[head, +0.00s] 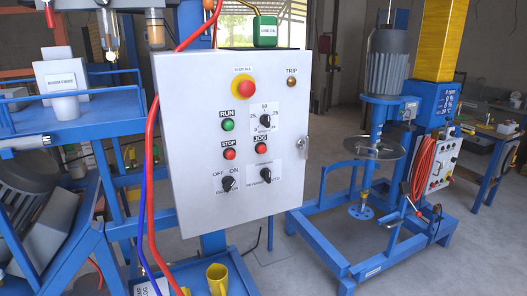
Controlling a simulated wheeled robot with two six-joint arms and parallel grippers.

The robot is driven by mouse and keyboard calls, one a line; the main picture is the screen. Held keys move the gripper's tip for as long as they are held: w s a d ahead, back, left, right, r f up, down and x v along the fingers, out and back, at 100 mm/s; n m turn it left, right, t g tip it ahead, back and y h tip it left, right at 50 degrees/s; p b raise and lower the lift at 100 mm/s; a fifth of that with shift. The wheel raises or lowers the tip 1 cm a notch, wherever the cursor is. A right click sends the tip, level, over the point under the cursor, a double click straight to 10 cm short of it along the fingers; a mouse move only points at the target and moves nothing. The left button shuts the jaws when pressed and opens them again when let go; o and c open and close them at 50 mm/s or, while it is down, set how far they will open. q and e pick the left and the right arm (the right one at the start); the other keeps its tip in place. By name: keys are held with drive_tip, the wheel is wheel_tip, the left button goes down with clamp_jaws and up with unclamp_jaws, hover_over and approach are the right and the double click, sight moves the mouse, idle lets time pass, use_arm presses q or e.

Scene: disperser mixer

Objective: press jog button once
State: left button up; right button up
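The jog button (261,149) is a small red round button on the white control panel (190,150), just under a "JOG" label. It sits right of the red stop button (229,154) and below the speed knob (265,120). The green run button (227,125) is above the stop button. The panel faces me in the middle of the head view, and nothing covers its buttons. Neither of my grippers shows in the head view.
A large red emergency button (243,87) sits at the panel's top, with an amber trip lamp (291,81) to its right. A red hose (150,170) runs along the left edge. The blue mixer (375,120) stands at right.

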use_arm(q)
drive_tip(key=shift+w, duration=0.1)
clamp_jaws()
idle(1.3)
